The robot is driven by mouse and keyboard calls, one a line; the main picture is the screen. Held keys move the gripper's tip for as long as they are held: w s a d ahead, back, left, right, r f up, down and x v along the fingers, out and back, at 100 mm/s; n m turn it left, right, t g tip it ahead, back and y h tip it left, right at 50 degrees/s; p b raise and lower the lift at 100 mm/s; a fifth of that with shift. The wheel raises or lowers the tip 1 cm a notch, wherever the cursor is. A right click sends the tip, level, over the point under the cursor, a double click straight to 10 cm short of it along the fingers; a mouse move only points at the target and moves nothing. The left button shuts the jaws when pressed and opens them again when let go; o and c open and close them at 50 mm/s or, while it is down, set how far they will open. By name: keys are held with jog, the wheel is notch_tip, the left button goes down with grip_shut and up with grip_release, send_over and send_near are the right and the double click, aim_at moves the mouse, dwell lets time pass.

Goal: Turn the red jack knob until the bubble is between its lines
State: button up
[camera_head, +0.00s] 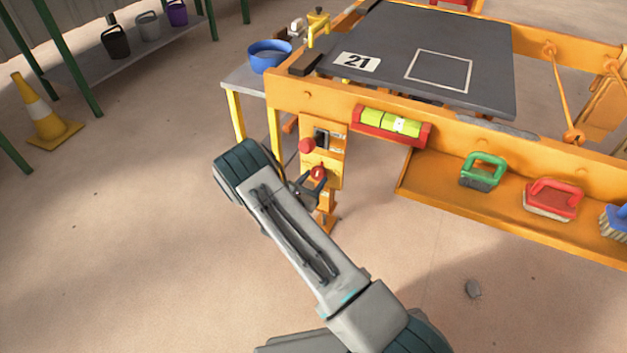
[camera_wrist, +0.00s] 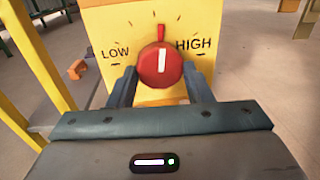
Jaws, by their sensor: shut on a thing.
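The red jack knob (camera_wrist: 160,66) has a white mark that stands nearly upright between LOW and HIGH on a yellow plate. It also shows in the head view (camera_head: 318,172), low on the orange panel. My gripper (camera_wrist: 160,80) has one finger on each side of the knob and is shut on it; in the head view, my gripper (camera_head: 309,183) reaches the panel from the left. The spirit level (camera_head: 390,122) is a lime vial in a red holder. Its pale bubble (camera_head: 399,126) looks right of the vial's middle; the lines are too small to judge exactly.
A round red button (camera_head: 306,146) sits just above the knob. A tray (camera_head: 430,190) with several brushes is at the right. A blue bowl (camera_head: 268,58) stands on a side table.

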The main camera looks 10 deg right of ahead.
jog(key=m, duration=0.4)
jog(key=shift+m+y, duration=0.3)
jog(key=shift+m, duration=1)
jog(key=o, duration=1)
jog(key=shift+p, duration=0.3)
jog(key=p+v, duration=0.3)
jog(key=v, duration=1.1)
jog(key=shift+r+p, duration=0.1)
jog(key=shift+p, duration=0.25)
jog(key=shift+w, duration=0.1)
